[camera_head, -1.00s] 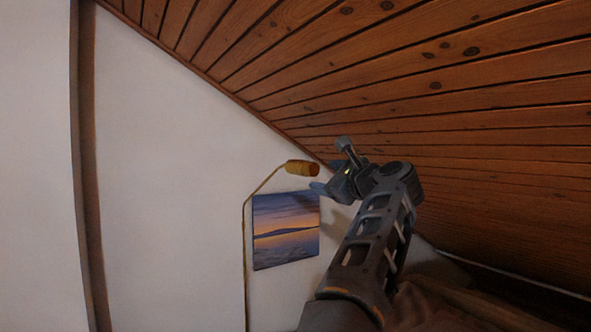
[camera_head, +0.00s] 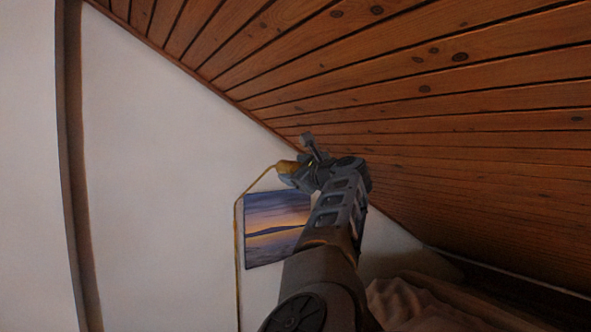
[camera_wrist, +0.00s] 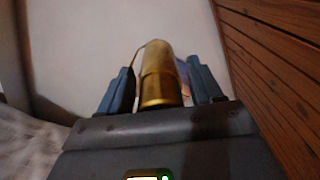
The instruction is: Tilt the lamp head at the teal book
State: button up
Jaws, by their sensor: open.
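The brass lamp head (camera_head: 286,167) sits at the end of a thin bent lamp arm (camera_head: 257,181), and part of it is hidden behind my gripper in the head view. In the wrist view the lamp head (camera_wrist: 158,78) is between the two fingers of my gripper (camera_wrist: 158,90). The fingers are open, with one on each side; a gap shows on the right, and contact on the left cannot be told. My gripper also shows in the head view (camera_head: 296,160). The teal book is not visible in any view.
A sunset picture (camera_head: 277,230) hangs on the white wall behind the lamp. The sloped wooden ceiling (camera_head: 450,130) comes down close to my gripper on the right. Rumpled brown bedding (camera_head: 425,300) lies at the lower right. A dark post (camera_head: 72,170) stands at the left.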

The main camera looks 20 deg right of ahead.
jog(key=shift+c, duration=0.5)
jog(key=c, duration=0.9)
jog(key=shift+o, duration=0.2)
jog(key=shift+d+f+n+b, duration=0.15)
jog(key=shift+n+b, duration=0.4)
jog(key=shift+n, duration=0.75)
jog(key=shift+n+b, duration=0.55)
jog(key=shift+n, duration=1.25)
jog(key=shift+r, duration=0.2)
jog(key=o, duration=1)
jog(key=shift+c, duration=0.2)
